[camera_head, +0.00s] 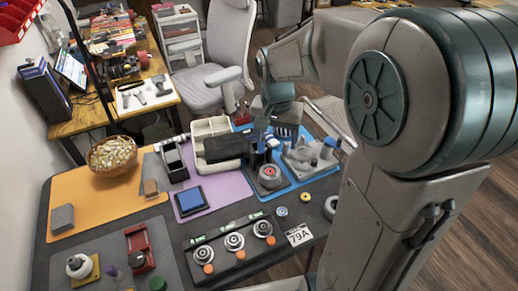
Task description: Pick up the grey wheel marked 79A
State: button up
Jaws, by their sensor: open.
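A white card printed 79A (299,236) lies on the dark table near its right front edge. Just beyond it, a grey wheel (330,207) sits by the table's right edge, partly hidden by my arm. No marking can be read on it. A smaller blue and yellow wheel (282,211) and a yellow one (305,197) lie to its left. My gripper (262,140) is open over the blue mat, farther back and left of the grey wheel. What lies between its fingers cannot be made out.
A grey stand (309,157) and a round red-topped part (269,176) stand on the blue mat near my gripper. A plate with several dials (234,241) lies left of the card. A basket (112,155) and blue box (190,201) are farther left.

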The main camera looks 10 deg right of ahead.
aim_at(270, 172)
jog(key=w+f+b, duration=0.1)
jog(key=w+f, duration=0.1)
jog(key=f, duration=0.5)
jog(key=w+f+m+b, duration=0.1)
jog(key=f, duration=0.6)
jog(key=w+f+m+g+b, duration=0.1)
jog(key=w+f, duration=0.1)
jog(key=f, duration=0.6)
jog(key=shift+w+d+f+y, duration=0.1)
jog(key=shift+w+y, duration=0.2)
jog(key=shift+w, duration=0.05)
jog(key=c, duration=0.8)
